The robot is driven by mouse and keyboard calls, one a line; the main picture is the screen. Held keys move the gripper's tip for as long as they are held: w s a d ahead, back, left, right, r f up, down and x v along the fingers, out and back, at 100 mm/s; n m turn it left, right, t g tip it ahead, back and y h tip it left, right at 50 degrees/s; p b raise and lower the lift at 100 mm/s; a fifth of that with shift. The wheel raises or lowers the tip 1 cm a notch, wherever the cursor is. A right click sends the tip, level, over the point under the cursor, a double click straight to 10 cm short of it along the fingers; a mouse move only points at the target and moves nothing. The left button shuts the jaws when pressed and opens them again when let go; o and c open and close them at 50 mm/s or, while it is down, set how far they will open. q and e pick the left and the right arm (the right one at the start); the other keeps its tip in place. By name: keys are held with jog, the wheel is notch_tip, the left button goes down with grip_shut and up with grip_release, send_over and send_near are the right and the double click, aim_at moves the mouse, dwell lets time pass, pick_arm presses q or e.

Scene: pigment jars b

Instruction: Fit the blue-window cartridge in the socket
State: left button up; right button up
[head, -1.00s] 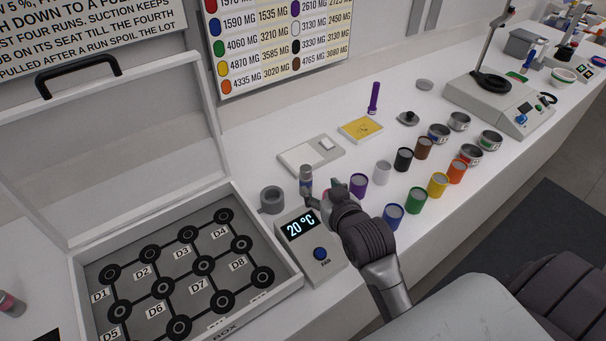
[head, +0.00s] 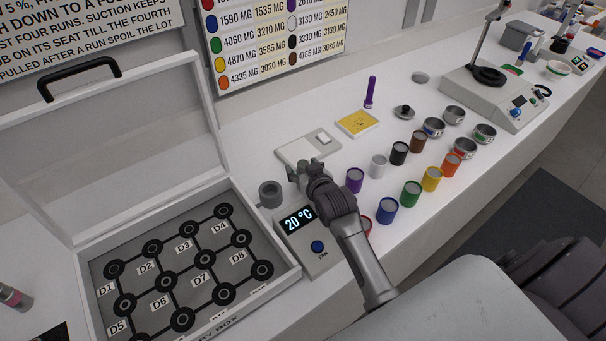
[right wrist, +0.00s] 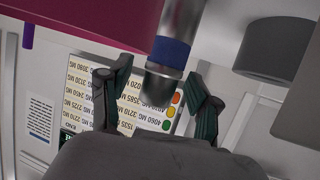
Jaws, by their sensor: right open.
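The cartridge (right wrist: 171,52) is a silver cylinder with a blue band, and in the right wrist view it shows between the two open fingers, its near end close to them. In the head view my right gripper (head: 305,172) hides it. My right gripper also shows in the right wrist view (right wrist: 160,95), open, with a finger on each side of the cartridge and a gap to each. A dark grey ring (head: 270,193), which looks like the socket, stands just left of the gripper; I cannot tell for sure. My left gripper is not in view.
A box reading 20 °C (head: 309,243) stands right below the gripper. An open case (head: 292,272) with labelled seats fills the left. Several paint jars, such as the blue one (head: 387,211), stand to the right. A pink-banded cylinder (head: 14,297) lies at far left.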

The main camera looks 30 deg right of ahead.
jog(key=shift+s, duration=0.1)
jog(key=shift+c, duration=0.6)
grip_shut()
jog(key=shift+r, duration=0.15)
